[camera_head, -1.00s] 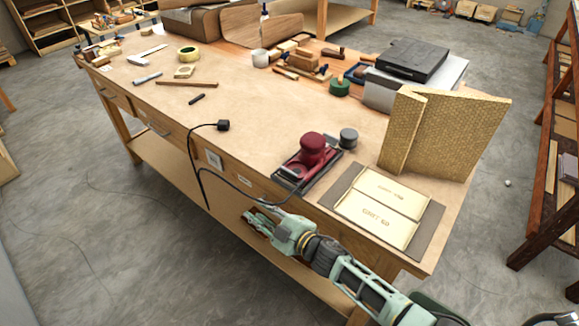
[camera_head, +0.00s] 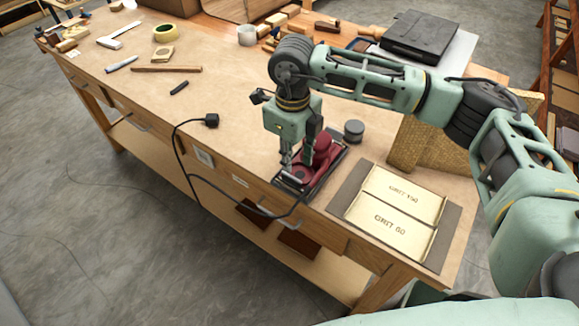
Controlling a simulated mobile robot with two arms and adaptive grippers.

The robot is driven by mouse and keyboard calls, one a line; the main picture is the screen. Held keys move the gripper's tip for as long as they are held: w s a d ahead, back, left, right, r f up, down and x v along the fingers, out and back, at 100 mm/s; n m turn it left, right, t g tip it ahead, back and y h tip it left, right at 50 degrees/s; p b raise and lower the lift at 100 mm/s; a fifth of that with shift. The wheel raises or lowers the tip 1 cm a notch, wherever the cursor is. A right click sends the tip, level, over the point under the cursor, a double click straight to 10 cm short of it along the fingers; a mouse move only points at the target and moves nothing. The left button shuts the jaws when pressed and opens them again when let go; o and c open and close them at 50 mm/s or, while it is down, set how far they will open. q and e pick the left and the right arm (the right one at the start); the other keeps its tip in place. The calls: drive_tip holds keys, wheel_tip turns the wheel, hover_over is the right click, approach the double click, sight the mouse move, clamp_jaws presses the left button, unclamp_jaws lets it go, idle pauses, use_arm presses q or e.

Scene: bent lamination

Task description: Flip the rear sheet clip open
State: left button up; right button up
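The red sander (camera_head: 321,150) sits on a dark base near the front edge of the workbench, with its black cord trailing left. My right gripper (camera_head: 297,156) points down over the left, near end of the sander. Its two fingers look spread apart, with nothing seen between them. The fingers and wrist cover part of the sander. The rear sheet clip is too small or hidden to make out, and I cannot tell whether the fingertips touch the sander. My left gripper is not in view.
Two grit sheets (camera_head: 402,207) lie on a dark mat (camera_head: 353,190) right of the sander. A grey round tin (camera_head: 354,131) stands behind it. A cork-coloured block (camera_head: 425,145) is partly behind my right arm. The cord's plug (camera_head: 211,120) lies left. The bench's middle is mostly clear.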

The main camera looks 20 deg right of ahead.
sight(291, 176)
drive_tip(key=f, duration=0.1)
drive_tip(key=f+p, duration=0.1)
drive_tip(key=f, duration=0.2)
drive_tip(key=shift+s, duration=0.25)
wheel_tip(291, 176, down, 2)
drive_tip(key=shift+w+f+p, duration=0.15)
drive_tip(key=shift+f+p, duration=0.05)
drive_tip(key=shift+p, duration=0.2)
drive_tip(key=shift+a, duration=0.1)
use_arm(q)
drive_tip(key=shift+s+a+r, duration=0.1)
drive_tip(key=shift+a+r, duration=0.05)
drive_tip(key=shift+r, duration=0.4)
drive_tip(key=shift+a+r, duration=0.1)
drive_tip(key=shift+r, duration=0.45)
use_arm(e)
clamp_jaws()
